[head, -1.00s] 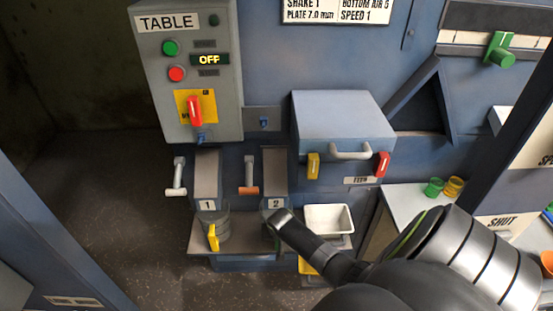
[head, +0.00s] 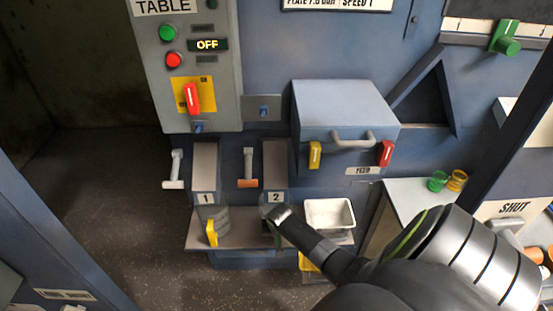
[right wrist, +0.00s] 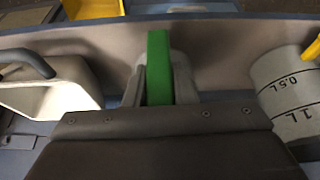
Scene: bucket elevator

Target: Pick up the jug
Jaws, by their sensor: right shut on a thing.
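My right gripper (head: 277,214) is at the ledge below outlet 2, shut on the green handle (right wrist: 158,66) of a jug. In the right wrist view the handle stands between the two grey fingers, and the jug's body is hidden. In the head view my gripper covers most of this jug. A second jug (head: 223,220), grey with a yellow handle (head: 211,232), stands below outlet 1. Its marks 0.5 L and 1 L show in the right wrist view (right wrist: 288,98). My left gripper is not in view.
A white tray (head: 330,214) stands just right of my right gripper, with the feed box (head: 345,108) above. The ledge (head: 200,242) carries the jugs. Open floor lies at the left.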

